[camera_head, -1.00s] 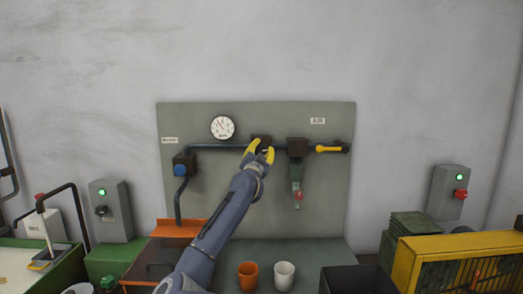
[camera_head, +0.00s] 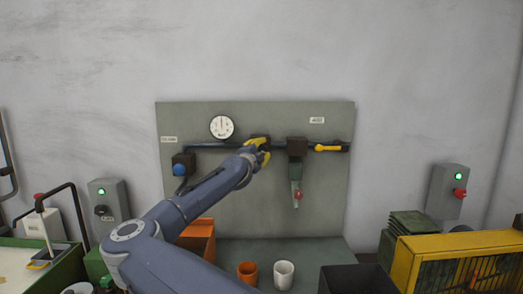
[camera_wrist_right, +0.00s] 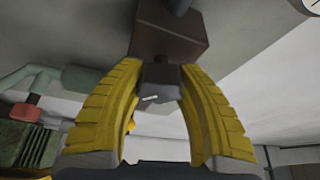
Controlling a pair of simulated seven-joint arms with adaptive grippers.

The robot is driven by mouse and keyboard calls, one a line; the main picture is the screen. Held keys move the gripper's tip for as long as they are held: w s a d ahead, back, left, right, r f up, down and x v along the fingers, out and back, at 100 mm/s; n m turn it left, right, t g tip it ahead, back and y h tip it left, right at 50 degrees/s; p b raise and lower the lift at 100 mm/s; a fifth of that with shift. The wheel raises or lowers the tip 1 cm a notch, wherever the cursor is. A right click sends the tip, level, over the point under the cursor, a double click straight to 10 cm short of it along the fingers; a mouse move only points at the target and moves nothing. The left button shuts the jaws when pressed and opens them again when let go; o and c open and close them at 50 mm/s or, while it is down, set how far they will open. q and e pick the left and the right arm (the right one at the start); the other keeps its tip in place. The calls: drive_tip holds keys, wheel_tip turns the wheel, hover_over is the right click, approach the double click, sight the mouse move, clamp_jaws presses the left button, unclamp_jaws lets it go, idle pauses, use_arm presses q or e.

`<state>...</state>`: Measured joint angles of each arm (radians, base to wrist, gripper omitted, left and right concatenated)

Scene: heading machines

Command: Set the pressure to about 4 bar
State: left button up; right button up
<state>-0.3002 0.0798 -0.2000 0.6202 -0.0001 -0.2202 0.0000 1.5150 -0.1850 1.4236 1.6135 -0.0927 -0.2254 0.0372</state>
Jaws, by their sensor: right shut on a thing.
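The round white pressure gauge (camera_head: 221,127) is on the grey panel, left of my right gripper. Its needle looks close to upright, but the numbers are too small to read. A dark regulator block (camera_head: 259,140) sits on the pipe. In the right wrist view, the yellow fingers lie on both sides of the dark grey knob (camera_wrist_right: 160,90), which bears a light mark. The brown block (camera_wrist_right: 168,35) is behind it. My left gripper is not in view.
A dark unit with a green bowl (camera_head: 297,172) hangs right of the regulator. An orange cup (camera_head: 247,272) and a white cup (camera_head: 284,275) stand below. The wall above is clear.

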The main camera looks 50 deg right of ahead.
sight(261, 150)
idle(0.6)
drive_tip(key=o, duration=1.3)
drive_tip(key=shift+o, duration=0.2)
drive_tip(key=shift+a, duration=0.1)
drive_tip(key=shift+v, duration=3.7)
drive_tip(key=shift+r, duration=0.1)
